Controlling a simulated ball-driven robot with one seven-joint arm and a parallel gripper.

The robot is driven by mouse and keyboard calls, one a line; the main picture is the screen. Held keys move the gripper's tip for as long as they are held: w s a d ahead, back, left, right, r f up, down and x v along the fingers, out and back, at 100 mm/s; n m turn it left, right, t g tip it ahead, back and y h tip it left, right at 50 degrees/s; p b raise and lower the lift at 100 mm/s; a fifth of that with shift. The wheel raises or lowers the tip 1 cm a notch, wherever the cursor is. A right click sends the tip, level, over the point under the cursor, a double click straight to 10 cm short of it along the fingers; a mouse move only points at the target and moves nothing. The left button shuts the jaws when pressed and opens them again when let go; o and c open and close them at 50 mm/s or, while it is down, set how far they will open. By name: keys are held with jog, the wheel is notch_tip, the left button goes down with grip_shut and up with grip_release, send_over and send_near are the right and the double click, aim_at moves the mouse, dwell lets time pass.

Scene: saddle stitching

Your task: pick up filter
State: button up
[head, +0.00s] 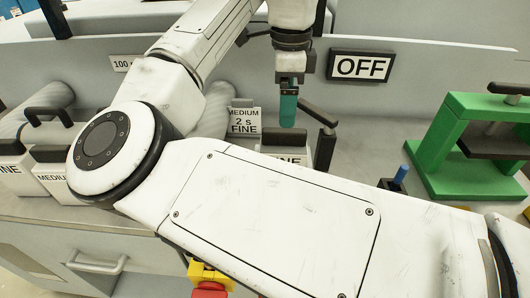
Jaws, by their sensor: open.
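No object carries the word filter. White blocks with black handles, labelled FINE and MEDIUM, may be filters, but I cannot tell which one is meant. A FINE block (10,168) and a MEDIUM block (50,178) stand at the left. My gripper (288,120), with teal fingers, points down just left of the dark handle, above the middle block. It is open, seen edge-on, and nothing shows in it.
A green frame (446,140) stands at the right, with a blue-topped peg (401,174) before it. A MEDIUM 2 s FINE card (244,121) stands behind my arm. An OFF sign (361,67) is on the back panel. My arm hides much of the counter's middle.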

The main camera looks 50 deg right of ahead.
aim_at(284, 130)
jog(key=f, duration=0.2)
jog(key=w+f, duration=0.1)
jog(key=f, duration=0.1)
jog(key=shift+a+f, duration=0.1)
jog(key=shift+f, duration=0.25)
jog(key=shift+s+f+p, duration=0.2)
jog(key=shift+s+f, duration=0.05)
jog(key=shift+f, duration=1.25)
jog(key=shift+s+f+p, duration=0.2)
jog(key=shift+f, duration=1.3)
jog(key=c, duration=1.8)
jog(key=shift+o, duration=0.2)
jog(key=shift+r, duration=0.1)
